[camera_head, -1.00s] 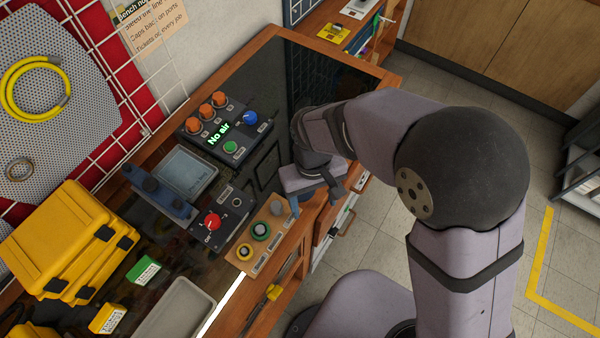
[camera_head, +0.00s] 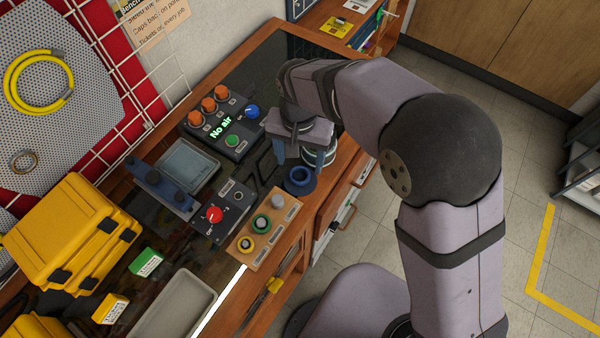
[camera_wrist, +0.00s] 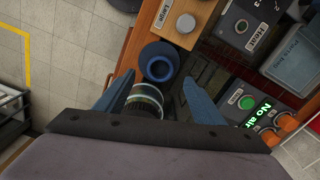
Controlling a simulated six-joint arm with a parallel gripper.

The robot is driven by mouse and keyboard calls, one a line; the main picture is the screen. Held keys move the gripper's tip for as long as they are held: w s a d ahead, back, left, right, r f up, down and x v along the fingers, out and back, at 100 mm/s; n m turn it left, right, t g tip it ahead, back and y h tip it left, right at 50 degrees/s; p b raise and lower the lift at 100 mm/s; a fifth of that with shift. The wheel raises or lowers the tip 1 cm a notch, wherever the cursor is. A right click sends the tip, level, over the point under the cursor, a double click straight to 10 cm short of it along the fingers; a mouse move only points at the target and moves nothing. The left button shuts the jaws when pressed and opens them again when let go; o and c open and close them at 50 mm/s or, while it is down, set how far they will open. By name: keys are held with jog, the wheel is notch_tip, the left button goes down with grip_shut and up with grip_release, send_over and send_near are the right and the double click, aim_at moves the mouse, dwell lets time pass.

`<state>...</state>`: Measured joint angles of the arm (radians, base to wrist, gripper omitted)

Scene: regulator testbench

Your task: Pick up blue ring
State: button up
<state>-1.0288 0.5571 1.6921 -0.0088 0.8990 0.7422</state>
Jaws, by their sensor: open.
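The blue ring (camera_head: 300,179), a round blue piece with a dark hollow centre, stands on the dark bench top near its front edge. It also shows in the wrist view (camera_wrist: 158,62), upper middle, just beyond the fingertips. My gripper (camera_head: 294,158) is open above the bench, just behind the ring in the head view. In the wrist view the two blue fingers of my gripper (camera_wrist: 158,88) are spread, with nothing held. I cannot tell how far above the ring they are.
A banded cylinder (camera_wrist: 146,98) stands close to the ring, below the spread fingers. A wooden block (camera_head: 268,232) with yellow and green rings and a grey knob lies nearby. The control box (camera_head: 232,122) reads "No air". A red-knob box (camera_head: 222,212) is also near.

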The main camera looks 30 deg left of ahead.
aim_at(300, 178)
jog(key=shift+f+p, duration=1.3)
jog(key=shift+f, duration=1.6)
jog(key=c, duration=1.1)
